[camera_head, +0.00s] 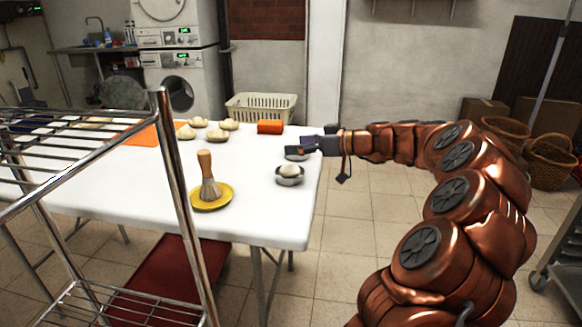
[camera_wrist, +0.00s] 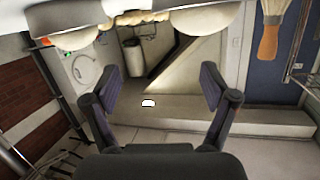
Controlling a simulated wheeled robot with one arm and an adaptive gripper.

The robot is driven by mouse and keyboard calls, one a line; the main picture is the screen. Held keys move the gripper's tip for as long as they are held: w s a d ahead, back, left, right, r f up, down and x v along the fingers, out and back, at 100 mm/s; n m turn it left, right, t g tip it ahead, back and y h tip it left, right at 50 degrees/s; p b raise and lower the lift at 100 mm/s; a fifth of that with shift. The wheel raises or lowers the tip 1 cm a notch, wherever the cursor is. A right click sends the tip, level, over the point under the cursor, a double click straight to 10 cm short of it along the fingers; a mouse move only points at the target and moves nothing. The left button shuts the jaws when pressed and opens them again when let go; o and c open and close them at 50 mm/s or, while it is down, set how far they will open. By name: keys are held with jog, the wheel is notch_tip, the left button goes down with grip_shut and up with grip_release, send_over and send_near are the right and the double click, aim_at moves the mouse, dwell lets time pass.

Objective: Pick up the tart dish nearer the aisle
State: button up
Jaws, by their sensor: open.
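A small grey tart dish (camera_head: 290,181) with a pale dough ball in it stands near the right edge of the white table (camera_head: 255,222). Another grey dish (camera_head: 295,157) stands behind it at the same edge, partly hidden by my gripper (camera_head: 302,146). My gripper reaches in from the right, over that table edge beside the rear dish. In the wrist view my gripper (camera_wrist: 160,82) has its two fingers wide apart with nothing between them. That view looks upside down; rounded pale shapes (camera_wrist: 195,18) hang at its top, beyond the fingertips, and are cut off.
A brush (camera_head: 206,180) stands on a yellow plate (camera_head: 222,201) left of the dishes. Several dough pieces (camera_head: 217,134), an orange block (camera_head: 269,127) and an orange mat (camera_head: 146,138) lie farther back. A metal rack (camera_head: 178,190) stands front left.

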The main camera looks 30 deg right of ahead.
jog(key=d+f, duration=0.1)
jog(key=d, duration=0.1)
jog(key=d+f+t+h+b, duration=0.1)
jog(key=d, duration=0.2)
jog(key=w+d+f+t, duration=0.1)
jog(key=d, duration=0.2)
jog(key=shift+d+f+h+b, duration=0.1)
jog(key=shift+f+h+b, duration=0.1)
jog(key=shift+h+b, duration=0.15)
jog(key=shift+w+d, duration=0.1)
jog(key=shift+w, duration=0.15)
jog(key=b+x, duration=0.1)
jog(key=x, duration=0.6)
jog(key=shift+b, duration=0.35)
jog(key=shift+w, duration=0.3)
jog(key=c, duration=1.3)
